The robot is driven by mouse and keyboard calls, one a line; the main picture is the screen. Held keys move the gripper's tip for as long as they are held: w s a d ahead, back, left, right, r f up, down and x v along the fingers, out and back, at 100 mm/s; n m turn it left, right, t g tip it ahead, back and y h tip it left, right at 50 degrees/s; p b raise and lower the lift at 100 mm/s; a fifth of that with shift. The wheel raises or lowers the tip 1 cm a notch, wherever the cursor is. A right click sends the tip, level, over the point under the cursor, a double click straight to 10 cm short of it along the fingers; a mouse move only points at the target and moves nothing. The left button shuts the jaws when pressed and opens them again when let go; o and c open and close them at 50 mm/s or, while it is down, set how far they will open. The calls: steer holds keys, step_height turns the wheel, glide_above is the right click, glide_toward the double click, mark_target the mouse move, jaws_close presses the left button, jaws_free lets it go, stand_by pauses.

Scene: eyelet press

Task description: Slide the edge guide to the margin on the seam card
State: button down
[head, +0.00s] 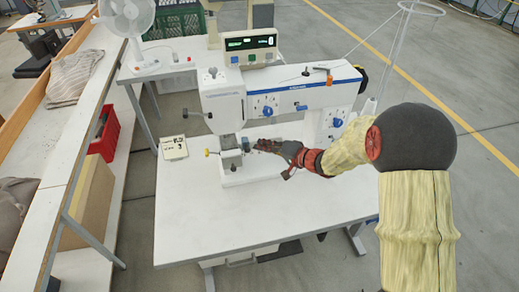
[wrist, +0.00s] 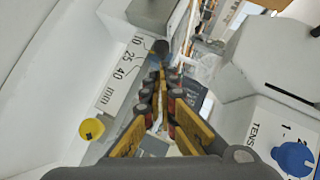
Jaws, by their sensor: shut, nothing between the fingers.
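The seam card (head: 173,148) is a small pale card with dark marks, lying at the table's left edge; its writing is too small to read. What looks like the edge guide is a grey block with a dark blue-grey end (head: 246,144); that rounded end (wrist: 160,47) sits by the scale in the wrist view. My gripper (head: 258,146) comes from the right, its fingertips (wrist: 161,68) shut and empty just beside this end. I cannot tell whether they touch.
A yellow knob (head: 207,153) sticks out left of the block. The white machine arm (head: 290,95) with blue dials overhangs behind my gripper. The front of the white table (head: 240,215) is clear. A fan (head: 128,20) stands behind at left.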

steer(key=w+d+r+p+v, duration=0.1)
steer(key=v, duration=1.1)
steer(key=s+a+f+m+g, duration=0.1)
steer(key=s+f+m+g, duration=0.1)
steer(key=s+f+g, duration=0.45)
steer(key=s+d+r+n+g+h, duration=0.1)
steer(key=s+d+r+h, duration=0.15)
steer(key=s, duration=0.65)
steer(key=s+d+r+n+g+h, duration=0.1)
steer(key=s+d+r+h, duration=0.15)
steer(key=s, duration=0.65)
steer(key=s+d+r+n+t+h, duration=0.1)
steer(key=s+d+r+t+h, duration=0.1)
steer(key=r, duration=0.5)
steer(key=s+d+r+n+t+h, duration=0.2)
steer(key=s+d+r+t+h, duration=0.1)
steer(key=s+r, duration=0.4)
steer(key=d+h, duration=0.1)
steer(key=d, duration=0.1)
steer(key=shift+d+r, duration=0.25)
steer(key=shift+d, duration=0.05)
